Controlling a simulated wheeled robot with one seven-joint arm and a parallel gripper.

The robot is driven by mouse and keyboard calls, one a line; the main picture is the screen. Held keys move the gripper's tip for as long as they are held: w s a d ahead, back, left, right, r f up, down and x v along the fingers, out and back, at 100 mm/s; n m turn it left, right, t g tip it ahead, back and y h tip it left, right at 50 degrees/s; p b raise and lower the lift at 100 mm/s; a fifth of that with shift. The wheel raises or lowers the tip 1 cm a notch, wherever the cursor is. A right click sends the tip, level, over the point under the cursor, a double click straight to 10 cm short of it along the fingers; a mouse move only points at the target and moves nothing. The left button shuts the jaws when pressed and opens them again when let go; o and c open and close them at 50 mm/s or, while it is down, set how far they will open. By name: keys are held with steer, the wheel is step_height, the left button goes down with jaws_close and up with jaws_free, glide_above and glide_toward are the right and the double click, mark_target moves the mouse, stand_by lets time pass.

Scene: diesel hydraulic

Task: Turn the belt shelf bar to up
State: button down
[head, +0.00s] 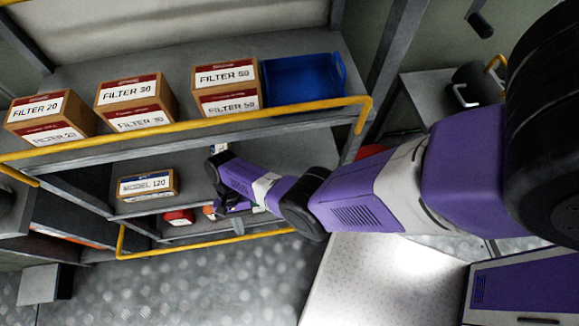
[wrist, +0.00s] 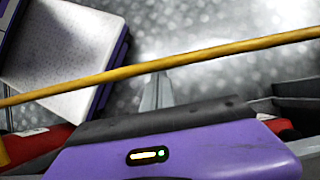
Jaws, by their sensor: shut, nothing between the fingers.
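A yellow bar (head: 190,248) runs low along the front of the lower shelf, below the MODEL 120 box; I take it for the belt shelf bar. It also crosses the whole wrist view as a slanted yellow rod (wrist: 200,55). My gripper (head: 238,226) is shut and empty, pointing down at the right part of this bar. In the wrist view the grey fingers (wrist: 157,88) meet the rod; I cannot tell whether they touch it. Part of the lower shelf behind the bar is hidden by my arm.
A second yellow bar (head: 200,126) fronts the upper shelf, which holds several FILTER boxes (head: 135,103) and a blue bin (head: 303,78). The MODEL 120 box (head: 147,186) and a red item (head: 179,217) are left of my gripper. Speckled floor (head: 200,285) lies open in front.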

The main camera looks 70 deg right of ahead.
steer(key=w+d+f+t+h+b, duration=0.4)
steer(key=d+f+t+h+b, duration=0.15)
steer(key=f+h+b, duration=0.4)
steer(key=s+r+n+t+y+p, duration=0.1)
steer(key=s+r+n+t+p, duration=0.2)
steer(key=r, duration=1.1)
steer(key=s+r+n+t+y+p, duration=0.2)
steer(key=s+r+p, duration=0.7)
steer(key=r, duration=0.5)
steer(key=s+r+n+t+y+p, duration=0.1)
steer(key=s+r+n+t+p, duration=0.3)
steer(key=r, duration=1)
steer(key=s+p, duration=0.2)
steer(key=s, duration=0.2)
steer(key=shift+a, duration=0.4)
